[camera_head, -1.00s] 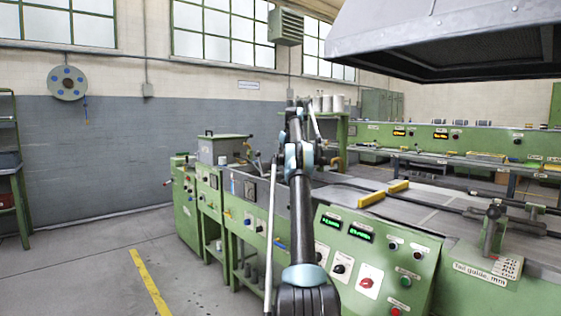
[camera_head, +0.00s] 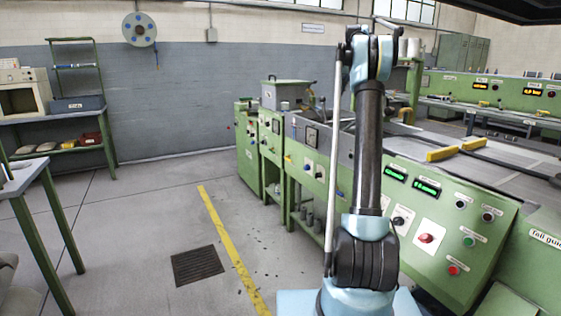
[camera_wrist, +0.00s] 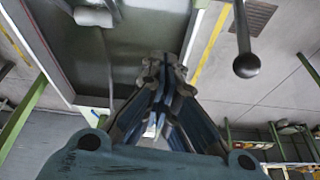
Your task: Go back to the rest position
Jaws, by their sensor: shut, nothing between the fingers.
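My gripper (camera_wrist: 163,68) shows in the wrist view with its dark fingers brought together at the tips and nothing held between them. In the head view my arm stands upright in front of the green extruder line (camera_head: 450,228). The gripper itself cannot be made out there, hidden behind the top of the arm.
A lever with a dark ball knob (camera_wrist: 246,66) is right of my gripper in the wrist view. A green table (camera_head: 30,180) and a shelf rack (camera_head: 75,105) stand at left. The floor around the yellow line (camera_head: 228,245) and floor grate (camera_head: 196,265) is clear.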

